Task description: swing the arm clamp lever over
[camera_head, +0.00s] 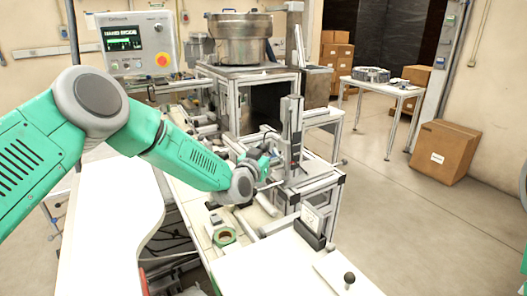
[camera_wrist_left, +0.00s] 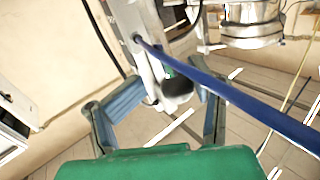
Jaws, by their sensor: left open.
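My left arm reaches in from the left to the machine in the middle of the head view. Its gripper (camera_head: 264,165) is small and partly hidden there, beside the upright grey column (camera_head: 291,130). In the left wrist view the two fingers of my left gripper (camera_wrist_left: 172,92) are spread apart. A pale part with a dark, rounded end (camera_wrist_left: 178,88) shows between them; I cannot tell whether it is the clamp lever or whether a finger touches it. A blue rod (camera_wrist_left: 235,95) crosses in front of it. My right gripper is out of view.
A black ball knob (camera_head: 349,279) stands on a white plate at the front. A control panel (camera_head: 138,42), metal bowl (camera_head: 240,36) and carton (camera_head: 444,151) stand farther back. The floor at right is mostly clear.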

